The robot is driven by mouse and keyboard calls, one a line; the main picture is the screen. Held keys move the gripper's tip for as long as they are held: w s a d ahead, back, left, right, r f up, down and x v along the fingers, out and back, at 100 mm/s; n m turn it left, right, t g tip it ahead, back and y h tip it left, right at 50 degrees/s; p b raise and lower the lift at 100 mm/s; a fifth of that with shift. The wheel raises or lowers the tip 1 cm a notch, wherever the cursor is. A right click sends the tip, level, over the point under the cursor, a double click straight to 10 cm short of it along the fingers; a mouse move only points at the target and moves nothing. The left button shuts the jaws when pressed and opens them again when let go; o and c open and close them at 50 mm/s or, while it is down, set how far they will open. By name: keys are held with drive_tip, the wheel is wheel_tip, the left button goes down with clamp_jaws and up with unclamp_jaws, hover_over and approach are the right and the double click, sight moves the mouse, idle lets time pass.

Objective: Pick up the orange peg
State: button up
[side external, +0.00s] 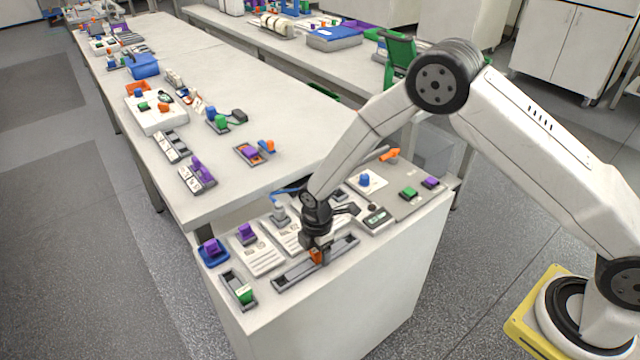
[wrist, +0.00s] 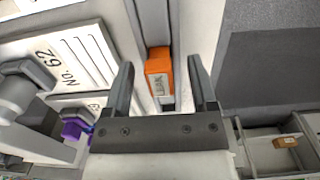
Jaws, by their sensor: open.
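The orange peg (wrist: 159,75) is a small block with a pale label on its face, and it stands in a grey slotted rail (wrist: 150,20). In the wrist view my gripper (wrist: 162,78) is open, with one dark finger on each side of the peg and a visible gap to both. In the side external view the orange peg (side external: 317,257) shows at the tip of my gripper (side external: 318,250), low over the long grey rail (side external: 288,278) near the front edge of the white cabinet. The peg's lower end is hidden in the rail.
A white plate marked No. 62 (wrist: 80,52) lies left of the rail. Purple blocks (side external: 246,232), a green block (side external: 244,293) in a short rail, and a grey-and-green meter (side external: 377,217) stand nearby. An orange handle (side external: 389,154) sits at the back. The cabinet edge drops to the floor in front.

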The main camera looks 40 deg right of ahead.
idle(0.4)
clamp_jaws()
drive_tip(key=shift+r, duration=0.1)
drive_tip(key=shift+r, duration=0.75)
drive_tip(key=s+d+r, duration=0.3)
drive_tip(key=s+r, duration=0.8)
drive_tip(key=s, duration=0.2)
drive_tip(key=shift+s+r, duration=0.15)
drive_tip(key=shift+s, duration=0.2)
